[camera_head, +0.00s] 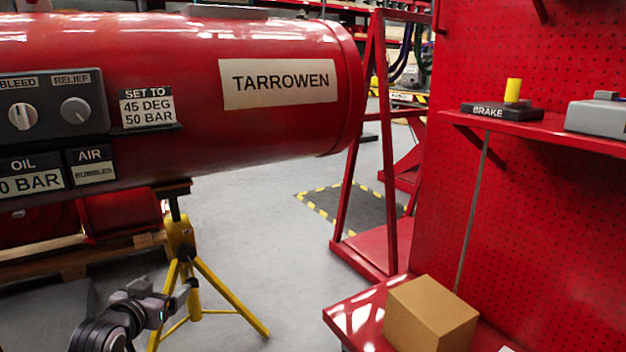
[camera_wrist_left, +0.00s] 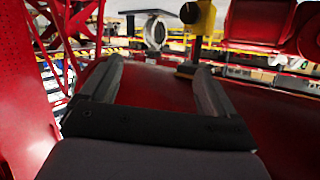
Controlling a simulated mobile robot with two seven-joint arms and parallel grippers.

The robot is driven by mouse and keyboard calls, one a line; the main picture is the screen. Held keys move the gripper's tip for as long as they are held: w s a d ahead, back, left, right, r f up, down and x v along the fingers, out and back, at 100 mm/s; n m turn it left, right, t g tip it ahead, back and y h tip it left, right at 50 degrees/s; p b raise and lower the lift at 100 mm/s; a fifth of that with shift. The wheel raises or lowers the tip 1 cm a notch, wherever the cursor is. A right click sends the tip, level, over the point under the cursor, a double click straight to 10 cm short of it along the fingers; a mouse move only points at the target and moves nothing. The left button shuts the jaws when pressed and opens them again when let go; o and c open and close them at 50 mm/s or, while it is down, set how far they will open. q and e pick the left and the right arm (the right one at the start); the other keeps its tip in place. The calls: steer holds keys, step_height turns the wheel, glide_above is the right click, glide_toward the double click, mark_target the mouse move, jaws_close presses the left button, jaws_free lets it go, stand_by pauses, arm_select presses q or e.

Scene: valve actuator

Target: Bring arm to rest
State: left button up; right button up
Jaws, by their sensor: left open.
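My left gripper (camera_head: 178,297) is at the lower left of the head view, in front of the yellow tripod stand (camera_head: 182,240) and below the red cylinder (camera_head: 190,60) labelled TARROWEN. In the left wrist view its two fingers (camera_wrist_left: 160,80) stand apart with nothing between them. The gripper is open and empty. My left arm comes in from the bottom left, and most of it is out of the picture. My right gripper is not in view.
A control panel (camera_head: 50,105) with two knobs is on the cylinder. At right, a red shelf (camera_head: 560,128) holds a BRAKE block (camera_head: 500,112) with a yellow knob. A cardboard box (camera_head: 430,315) sits on a lower red surface. Grey floor (camera_head: 270,240) is clear in the middle.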

arm_select(q)
steer(key=s+d+f+m+g+h, duration=0.1)
steer(key=s+d+f+h, duration=0.1)
steer(key=s+d+f, duration=0.5)
steer(key=s+d+r+h, duration=0.1)
steer(key=s+d+r, duration=0.1)
steer(key=s+d, duration=0.45)
steer(key=s+d+r+g+h, duration=0.1)
steer(key=s+d+h, duration=0.15)
steer(key=s, duration=0.65)
steer(key=s+d+r+h, duration=0.1)
steer(key=s+d+r, duration=0.1)
steer(key=s+d, duration=0.45)
steer(key=s+a+r+g+y+p, duration=0.2)
steer(key=s+a+r+y+p, duration=0.3)
steer(key=p, duration=2.9)
steer(key=a+r, duration=0.6)
steer(key=r, duration=0.4)
steer(key=shift+a+p, duration=0.15)
steer(key=shift+p, duration=0.15)
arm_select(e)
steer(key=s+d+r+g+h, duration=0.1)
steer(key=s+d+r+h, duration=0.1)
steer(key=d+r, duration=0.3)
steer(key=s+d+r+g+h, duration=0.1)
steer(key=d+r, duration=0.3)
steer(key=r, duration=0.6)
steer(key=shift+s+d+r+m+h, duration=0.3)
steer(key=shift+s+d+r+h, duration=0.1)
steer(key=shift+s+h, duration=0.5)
